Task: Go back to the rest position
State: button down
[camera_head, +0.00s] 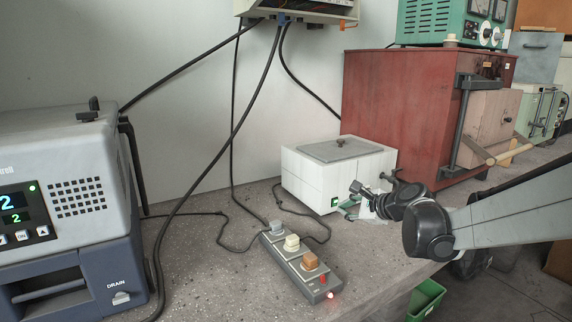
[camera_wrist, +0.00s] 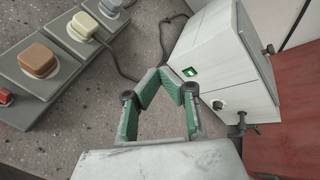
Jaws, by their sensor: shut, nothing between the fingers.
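My gripper (camera_head: 349,206) is in front of the right side of a white box with a grey lid (camera_head: 312,177), in the head view. In the wrist view my gripper (camera_wrist: 172,78) has its green-padded fingers shut with nothing between them, above the bench. The white box (camera_wrist: 222,58) stands to the right of the fingers there, with a small green-lit switch and a valve on its face. Whether the fingers touch the box cannot be told. My arm reaches in from the right edge of the head view.
A power strip (camera_head: 274,256) with several plugs and a red light lies front centre, also in the wrist view (camera_wrist: 55,97). A grey device (camera_head: 80,185) stands left. A red furnace (camera_head: 400,110) stands behind my arm. Cables cross the bench. A green bin (camera_head: 427,298) is below the edge.

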jog(key=s+d+f+n+g+h, duration=0.15)
jog(key=s+n, duration=0.45)
jog(key=s, duration=0.7)
jog(key=s+d+n+g+h, duration=0.1)
jog(key=s+n+h, duration=0.35)
jog(key=s, duration=0.75)
jog(key=s+d+f+n+g+h, duration=0.1)
jog(key=s+n, duration=0.7)
jog(key=s, duration=0.5)
notch_tip(320, 180, up, 14)
jog(key=p, duration=1.4)
jog(key=shift+w+a, duration=0.2)
jog(key=shift+w, duration=0.05)
jog(key=shift+r, duration=0.1)
